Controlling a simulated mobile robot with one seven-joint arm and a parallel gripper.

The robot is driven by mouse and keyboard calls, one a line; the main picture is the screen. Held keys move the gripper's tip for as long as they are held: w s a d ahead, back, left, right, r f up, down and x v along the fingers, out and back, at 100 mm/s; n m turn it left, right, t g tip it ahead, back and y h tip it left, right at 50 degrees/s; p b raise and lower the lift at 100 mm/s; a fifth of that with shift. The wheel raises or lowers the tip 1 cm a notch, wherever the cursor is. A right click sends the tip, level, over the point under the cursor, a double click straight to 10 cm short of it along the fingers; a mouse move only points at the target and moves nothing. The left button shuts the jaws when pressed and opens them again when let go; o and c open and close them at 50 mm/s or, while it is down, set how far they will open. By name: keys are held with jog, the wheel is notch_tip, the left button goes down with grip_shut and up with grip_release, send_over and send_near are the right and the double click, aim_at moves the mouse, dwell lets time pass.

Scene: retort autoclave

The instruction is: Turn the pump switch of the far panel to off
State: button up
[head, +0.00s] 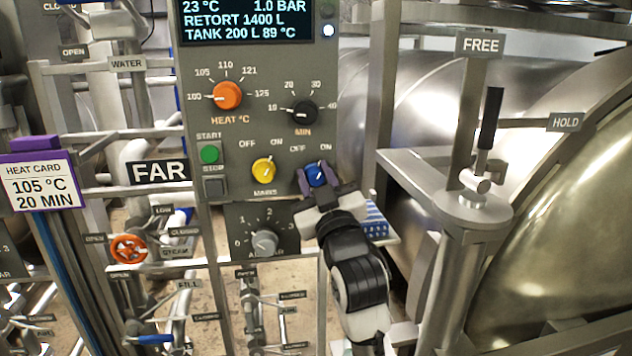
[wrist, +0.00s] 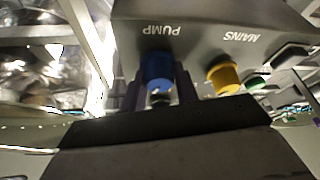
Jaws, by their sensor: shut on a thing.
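The far panel (head: 230,130) is a grey box beside a black FAR sign (head: 159,171). Its blue pump switch (head: 315,173) sits at the lower right under OFF and ON marks. In the wrist view the blue knob (wrist: 158,70) shows under the word PUMP, upside down. My gripper (head: 316,182) is shut on the pump switch, one finger on each side of the knob. The fingers hide part of the knob, and I cannot tell exactly which mark it points to. The yellow mains switch (head: 263,170) is just left of it and also shows in the wrist view (wrist: 222,75).
An orange heat dial (head: 228,96) and black minutes dial (head: 303,112) are above. A grey air knob (head: 264,242) is below. A black-handled lever (head: 490,118) and the steel vessel (head: 560,210) stand to the right. Pipes with an orange valve wheel (head: 129,249) are to the left.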

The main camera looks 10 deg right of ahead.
jog(key=n+b, duration=0.1)
jog(key=n+y+b, duration=0.1)
jog(key=b, duration=0.1)
jog(key=shift+f+n, duration=0.3)
jog(key=shift+n, duration=0.1)
jog(key=n+g+y+b, duration=0.1)
jog(key=n+b, duration=0.2)
jog(key=shift+n+y+b, duration=0.3)
jog(key=shift+y+b, duration=0.05)
jog(key=shift+y, duration=0.05)
jog(key=n+b, duration=0.1)
jog(key=n, duration=0.1)
jog(key=n+g+y+b, duration=0.1)
jog(key=n, duration=0.1)
jog(key=shift+r+g+b, duration=0.15)
jog(key=shift+g+b, duration=0.15)
jog(key=shift+a+n+g+y+b, duration=0.1)
jog(key=shift+n+g+y+b, duration=0.5)
jog(key=shift+n, duration=1.3)
jog(key=shift+g+h, duration=0.3)
jog(key=o, duration=1)
jog(key=shift+s, duration=0.1)
